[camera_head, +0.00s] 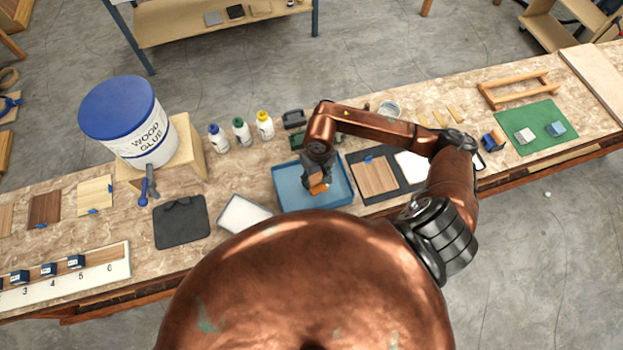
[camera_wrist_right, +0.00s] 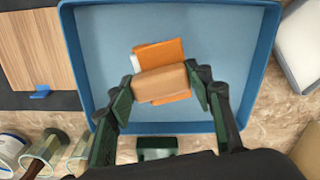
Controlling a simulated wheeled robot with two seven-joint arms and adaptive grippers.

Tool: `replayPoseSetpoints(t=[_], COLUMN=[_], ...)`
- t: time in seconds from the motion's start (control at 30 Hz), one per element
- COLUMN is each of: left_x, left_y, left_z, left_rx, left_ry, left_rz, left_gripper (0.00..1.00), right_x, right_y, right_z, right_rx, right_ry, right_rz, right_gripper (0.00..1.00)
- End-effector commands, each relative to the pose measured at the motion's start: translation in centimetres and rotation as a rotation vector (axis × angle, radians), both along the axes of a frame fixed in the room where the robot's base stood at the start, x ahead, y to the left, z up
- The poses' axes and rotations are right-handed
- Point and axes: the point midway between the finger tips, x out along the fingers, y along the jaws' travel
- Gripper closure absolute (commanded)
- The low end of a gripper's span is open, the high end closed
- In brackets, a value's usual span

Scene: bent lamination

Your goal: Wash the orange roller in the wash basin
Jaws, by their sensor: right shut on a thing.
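The blue wash basin (camera_head: 283,190) stands on the workbench near its middle; it also fills much of the right wrist view (camera_wrist_right: 265,60). My right gripper (camera_head: 318,176) reaches down into or just over the basin, shut on the orange roller (camera_head: 319,186). In the right wrist view my gripper (camera_wrist_right: 160,90) has its two dark green fingers on either side of the roller (camera_wrist_right: 165,50), which shows a tan block in front of a brighter orange part and a small white edge. Whether the roller touches the basin floor I cannot tell. My left gripper is out of view.
A wood glue bucket (camera_head: 128,118) and several capped bottles (camera_head: 241,131) stand left and behind the basin. A white tray (camera_head: 240,214) sits left of it, and a wooden panel on a dark mat (camera_head: 372,177) right. A green mat (camera_head: 545,138) lies far right.

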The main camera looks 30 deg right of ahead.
Motion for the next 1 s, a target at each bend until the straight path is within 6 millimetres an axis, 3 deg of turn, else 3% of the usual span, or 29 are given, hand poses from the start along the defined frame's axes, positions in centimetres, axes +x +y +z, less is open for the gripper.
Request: replayPoseSetpoints(t=[0.37, 1.0], left_x=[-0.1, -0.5], left_y=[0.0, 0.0], left_z=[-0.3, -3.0], left_rx=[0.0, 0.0], left_ry=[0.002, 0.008], left_rz=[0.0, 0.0], left_gripper=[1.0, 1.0], right_x=[0.1, 1.4], right_y=[0.4, 5.5], right_z=[0.0, -0.1], right_rx=[0.002, 0.001], right_ry=[-0.002, -0.001], right_rz=[0.001, 0.002], right_gripper=[0.75, 0.75])
